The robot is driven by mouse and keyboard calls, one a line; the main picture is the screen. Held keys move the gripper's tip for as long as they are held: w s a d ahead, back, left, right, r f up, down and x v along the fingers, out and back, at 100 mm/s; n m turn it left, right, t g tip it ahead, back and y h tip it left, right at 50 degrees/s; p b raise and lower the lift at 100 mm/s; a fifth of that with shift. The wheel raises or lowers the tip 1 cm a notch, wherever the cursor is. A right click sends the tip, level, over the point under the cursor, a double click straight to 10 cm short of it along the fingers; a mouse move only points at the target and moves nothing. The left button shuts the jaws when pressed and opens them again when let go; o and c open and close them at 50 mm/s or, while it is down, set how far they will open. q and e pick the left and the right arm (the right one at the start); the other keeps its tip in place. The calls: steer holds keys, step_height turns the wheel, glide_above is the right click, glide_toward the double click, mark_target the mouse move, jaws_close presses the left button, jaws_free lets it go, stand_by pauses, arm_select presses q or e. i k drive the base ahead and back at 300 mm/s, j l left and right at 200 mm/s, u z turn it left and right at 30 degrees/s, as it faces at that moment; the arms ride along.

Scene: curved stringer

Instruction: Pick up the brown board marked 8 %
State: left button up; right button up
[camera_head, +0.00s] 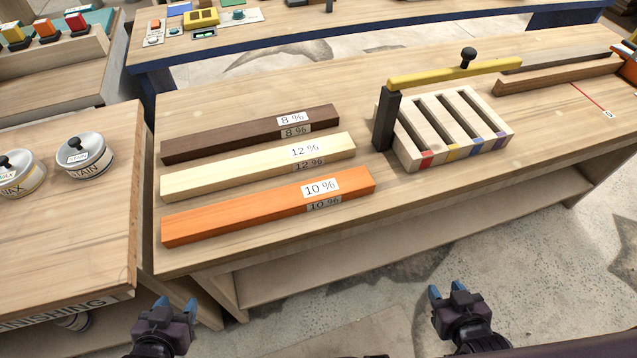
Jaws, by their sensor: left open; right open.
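The brown board marked 8 % (225,142) lies on the wooden workbench (390,195), the farthest of three parallel boards. Its white label faces up near its right end. The pale board marked 12 % (230,174) lies just in front of it, and the orange board marked 10 % (240,216) lies nearest. My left gripper (175,305) is open and empty, low in front of the bench at the bottom left. My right gripper (447,290) is open and empty, in front of the bench at the bottom middle-right. Both are well apart from the boards.
A slotted pale block (410,150) with coloured tabs stands right of the boards, with a dark post (385,122) and yellow bar (430,76) beside it. A wooden fence (560,78) lies farther right. A side table (65,230) at left holds tins labelled STAIN (85,160) and WAX (22,177).

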mark_target(214, 141)
steer(key=k, duration=0.25)
steer(key=k+u, duration=0.4)
steer(key=u, duration=0.25)
steer(key=l+u, duration=0.15)
steer(key=u, duration=0.3)
steer(key=l+u, duration=0.2)
steer(key=u, duration=0.25)
steer(key=l, duration=0.55)
steer(key=k, duration=0.05)
